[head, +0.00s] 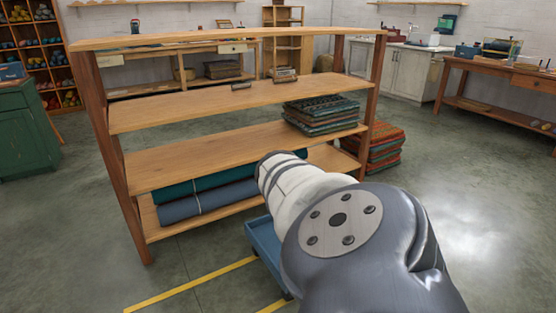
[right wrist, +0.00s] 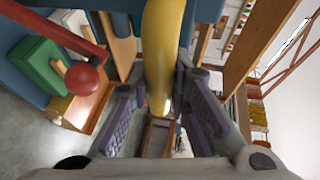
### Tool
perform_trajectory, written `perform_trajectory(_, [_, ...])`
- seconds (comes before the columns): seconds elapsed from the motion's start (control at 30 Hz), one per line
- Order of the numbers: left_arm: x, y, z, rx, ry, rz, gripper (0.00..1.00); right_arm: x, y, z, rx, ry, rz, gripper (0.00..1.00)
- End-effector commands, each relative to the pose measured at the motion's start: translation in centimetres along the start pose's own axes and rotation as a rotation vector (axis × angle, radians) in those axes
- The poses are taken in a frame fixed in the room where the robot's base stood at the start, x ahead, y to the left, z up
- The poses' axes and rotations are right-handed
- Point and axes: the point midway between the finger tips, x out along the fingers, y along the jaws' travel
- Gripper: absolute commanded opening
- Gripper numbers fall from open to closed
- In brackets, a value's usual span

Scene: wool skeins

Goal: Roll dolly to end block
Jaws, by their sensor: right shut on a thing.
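The blue dolly (head: 260,244) stands on the floor at the front of the shelf unit, mostly hidden behind my right arm in the head view. In the right wrist view, my right gripper (right wrist: 161,92) is shut on a yellow bar (right wrist: 158,45) that runs between its two fingers. The bar looks like a handle; its link to the dolly is not visible. My right gripper is hidden in the head view. My left gripper is not in view. I cannot make out an end block.
A wooden shelf unit (head: 200,119) stands just behind the dolly, with fabric rolls on its lowest shelf. Yellow floor lines (head: 190,285) run beside the dolly. Folded textiles (head: 385,146) are stacked right of the shelf. Open floor (head: 470,210) lies to the right.

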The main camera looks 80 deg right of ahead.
Motion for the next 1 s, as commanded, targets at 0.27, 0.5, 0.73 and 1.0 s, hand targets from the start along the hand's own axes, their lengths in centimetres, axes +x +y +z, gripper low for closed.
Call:
perform_trajectory(0.27, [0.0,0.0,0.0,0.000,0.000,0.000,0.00,0.1,-0.2,0.0,0.003,-0.001,-0.005,0.00])
perform_trajectory(0.5, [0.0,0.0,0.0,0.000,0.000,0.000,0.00,0.0,-0.1,0.1,0.002,-0.001,-0.003,0.38])
perform_trajectory(0.73, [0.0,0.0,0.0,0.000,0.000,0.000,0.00,-0.8,0.0,0.0,0.001,0.001,0.001,0.38])
perform_trajectory(1.0, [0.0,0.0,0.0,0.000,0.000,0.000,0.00,-7.8,0.1,-0.1,0.001,0.003,0.003,0.38])
